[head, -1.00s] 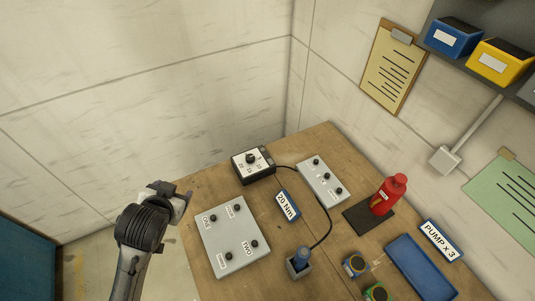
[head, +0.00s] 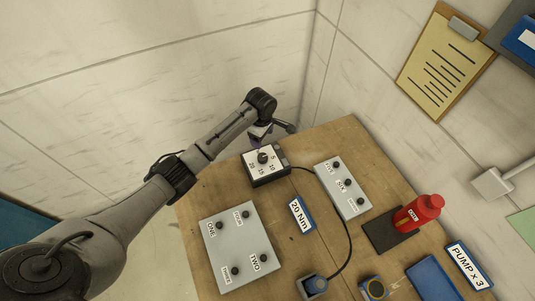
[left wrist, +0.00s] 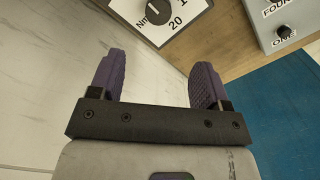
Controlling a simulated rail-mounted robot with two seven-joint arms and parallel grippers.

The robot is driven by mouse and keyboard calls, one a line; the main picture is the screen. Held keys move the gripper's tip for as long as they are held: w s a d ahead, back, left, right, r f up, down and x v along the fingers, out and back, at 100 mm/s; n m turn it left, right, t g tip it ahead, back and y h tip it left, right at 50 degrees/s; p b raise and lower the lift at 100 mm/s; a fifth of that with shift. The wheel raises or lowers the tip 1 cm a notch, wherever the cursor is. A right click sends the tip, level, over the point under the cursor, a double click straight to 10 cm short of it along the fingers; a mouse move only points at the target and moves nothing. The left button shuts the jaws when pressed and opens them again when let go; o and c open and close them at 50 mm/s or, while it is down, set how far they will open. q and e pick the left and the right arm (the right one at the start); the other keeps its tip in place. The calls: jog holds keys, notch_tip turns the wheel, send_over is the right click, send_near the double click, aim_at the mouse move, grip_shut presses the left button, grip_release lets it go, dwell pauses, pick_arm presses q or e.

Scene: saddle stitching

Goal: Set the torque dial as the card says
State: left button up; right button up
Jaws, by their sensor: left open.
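The card (head: 301,214) reads "20 Nm" and stands in front of the box. My left gripper (head: 257,142) is beside the far edge of the dial box. In the left wrist view its purple fingers (left wrist: 154,65) are spread and empty, short of the knob. My right gripper is not in view.
A grey button panel (head: 237,250) lies in front of the dial box, and a smaller one (head: 343,190) to its right. A cable runs from the box to a holder (head: 313,287). Walls rise behind the bench.

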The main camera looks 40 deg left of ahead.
aim_at(263, 157)
pick_arm(q)
notch_tip(263, 157, down, 12)
jog(key=shift+a+r+n+b, duration=0.1)
jog(key=shift+n+b, duration=0.2)
jog(key=shift+n, duration=0.7)
jog(key=shift+w+f, duration=0.1)
jog(key=shift+f, duration=0.85)
jog(key=shift+c, duration=0.5)
jog(key=c, duration=0.8)
jog(key=shift+c, duration=0.2)
